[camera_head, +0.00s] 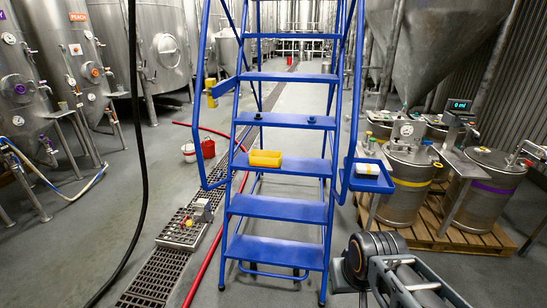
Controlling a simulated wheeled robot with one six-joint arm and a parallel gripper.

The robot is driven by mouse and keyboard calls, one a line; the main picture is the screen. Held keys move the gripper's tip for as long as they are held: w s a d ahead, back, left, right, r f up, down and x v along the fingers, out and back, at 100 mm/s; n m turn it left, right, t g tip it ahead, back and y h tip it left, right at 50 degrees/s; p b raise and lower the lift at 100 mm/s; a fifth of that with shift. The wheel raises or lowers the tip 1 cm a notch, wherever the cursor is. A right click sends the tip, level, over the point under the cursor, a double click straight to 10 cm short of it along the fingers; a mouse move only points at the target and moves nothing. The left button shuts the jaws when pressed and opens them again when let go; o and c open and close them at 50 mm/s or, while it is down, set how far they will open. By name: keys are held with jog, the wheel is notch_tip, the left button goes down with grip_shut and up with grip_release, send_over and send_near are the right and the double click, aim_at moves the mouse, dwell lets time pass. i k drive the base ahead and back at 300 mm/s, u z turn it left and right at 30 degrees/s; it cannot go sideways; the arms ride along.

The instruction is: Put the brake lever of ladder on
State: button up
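A blue rolling ladder (285,207) stands upright in the middle, its steps facing me. Low at its base, a blue U-shaped bar (272,274) runs across below the lowest step, close to the floor; it looks like the brake lever, but I cannot tell for sure or whether it is on. A blue arm (222,88) also sticks out on the ladder's left side at upper height. Part of my arm shows at the lower right, to the right of the ladder's base and apart from it. I make out no gripper fingers in this view.
A blue side tray (367,178) hangs on the ladder's right. A red hose (213,247) and floor grate (160,277) lie left. Steel drums (408,187) stand on a wooden pallet (455,240) at right. Floor before the ladder is clear.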

aim_at(189, 222)
jog(key=u, duration=0.05)
jog(key=i, duration=0.55)
jog(key=u, duration=0.95)
jog(key=i, duration=1.25)
jog(key=u, duration=1.25)
jog(key=i, duration=0.15)
jog(key=u, duration=0.05)
